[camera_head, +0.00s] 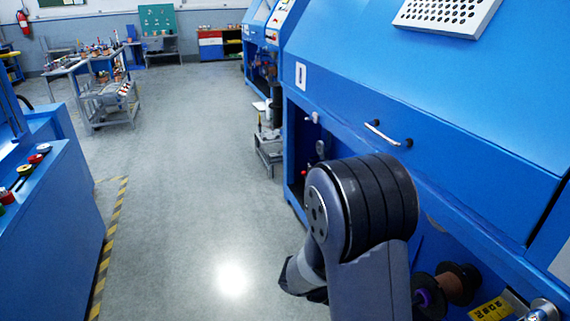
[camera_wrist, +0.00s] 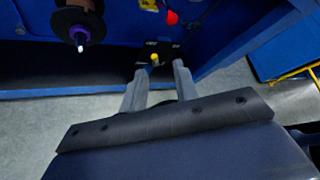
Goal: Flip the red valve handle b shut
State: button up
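A small red part (camera_wrist: 171,18), possibly a red valve handle, shows at the top of the wrist view, beyond and slightly right of my fingertips. I cannot tell whether it is handle b, nor its exact turn. A small red spot (camera_head: 305,172) also shows in the machine's opening in the head view. My gripper (camera_wrist: 159,67) has its two grey fingers apart, with nothing held between them. A yellow-tipped part (camera_wrist: 154,59) on a dark bracket shows between and just beyond the fingertips. In the head view my arm hides most of the gripper.
The blue machine (camera_head: 430,95) fills the right side, with a handle bar (camera_head: 382,133) on its panel. A brown spool (camera_wrist: 78,22) juts out left of my gripper. A blue cabinet (camera_head: 60,215) stands at left. The grey floor (camera_head: 185,170) between is clear.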

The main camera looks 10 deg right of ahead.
jog(key=w+f+n+t+h, duration=0.1)
jog(key=w+n, duration=0.2)
jog(key=n, duration=0.1)
jog(key=w+a+f+n+t+h, duration=0.1)
jog(key=w+n+h, duration=0.1)
jog(key=w+n, duration=0.1)
jog(key=w+n+t+h, duration=0.1)
jog(key=w+n+h, duration=0.1)
jog(key=w+n, duration=0.1)
jog(key=shift+a+f+n, duration=0.3)
jog(key=shift+f+n, duration=0.1)
jog(key=shift+n, duration=0.4)
grip_shut()
jog(key=shift+w+a+f+n+t+h, duration=0.15)
jog(key=shift+w+n+t+h, duration=0.25)
jog(key=shift+n, duration=0.1)
